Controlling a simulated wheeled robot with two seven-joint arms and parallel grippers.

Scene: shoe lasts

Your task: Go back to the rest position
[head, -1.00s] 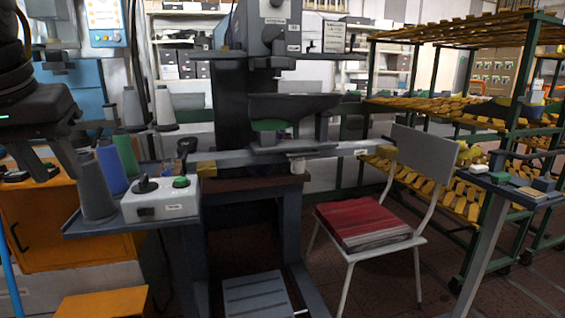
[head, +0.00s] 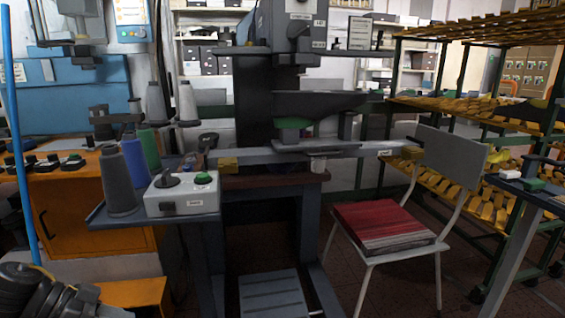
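Part of my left arm, with its dark gripper end (head: 85,300), shows low in the bottom left corner of the head view. It is cut off by the frame edge, and its fingers cannot be made out. I cannot tell whether it is open or shut, and I see nothing held in it. My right gripper is not in view. The task names no other object.
A machine (head: 270,100) stands at the centre, with thread cones (head: 117,180) and a white control box (head: 182,194) beside it. A chair (head: 452,165) with red padding (head: 382,226) and a rack of yellow lasts (head: 470,110) are right. An orange cabinet (head: 80,215) stands left.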

